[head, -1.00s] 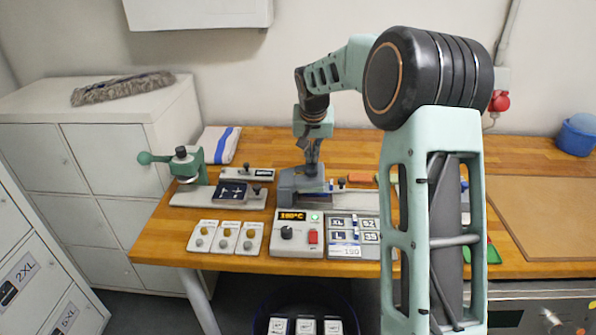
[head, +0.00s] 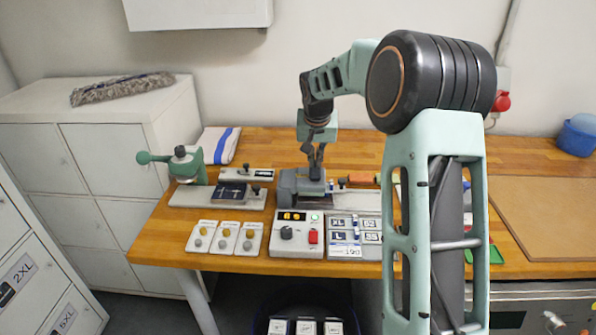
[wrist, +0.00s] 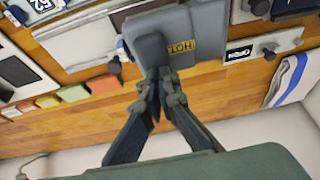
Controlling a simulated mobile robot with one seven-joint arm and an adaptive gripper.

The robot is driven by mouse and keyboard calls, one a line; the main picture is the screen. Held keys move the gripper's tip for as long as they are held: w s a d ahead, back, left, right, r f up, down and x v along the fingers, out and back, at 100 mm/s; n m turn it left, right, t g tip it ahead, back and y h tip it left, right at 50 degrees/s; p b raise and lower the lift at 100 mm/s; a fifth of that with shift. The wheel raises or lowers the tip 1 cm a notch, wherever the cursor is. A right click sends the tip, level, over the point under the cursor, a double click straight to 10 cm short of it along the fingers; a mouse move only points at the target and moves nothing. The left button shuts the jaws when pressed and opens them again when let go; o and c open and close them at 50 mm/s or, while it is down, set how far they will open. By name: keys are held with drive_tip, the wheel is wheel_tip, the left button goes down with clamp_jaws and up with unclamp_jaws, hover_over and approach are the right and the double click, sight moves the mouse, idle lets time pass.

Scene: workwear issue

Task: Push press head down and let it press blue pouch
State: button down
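The grey press head (head: 301,183) stands at the table's middle, with a yellow "HOT!" label and a dark front bar (wrist: 151,48) in the wrist view. The blue pouch cannot be clearly made out. Only a small blue patch shows at the press's right side, so what lies under the head is hidden.
A control box (head: 297,236) with a lit display, green lamp and red switch stands in front. A green hand press (head: 186,165) stands left, beside a folded towel (head: 220,146). Size plates (head: 345,238) lie right of the box. A brown board (head: 550,215) lies far right.

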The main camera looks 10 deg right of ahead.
drive_tip(key=shift+a, duration=0.1)
idle(0.3)
drive_tip(key=shift+r+p, duration=0.45)
drive_tip(key=shift+r, duration=0.1)
wheel_tip(320, 180, up, 12)
drive_tip(key=p, duration=0.8)
idle(0.5)
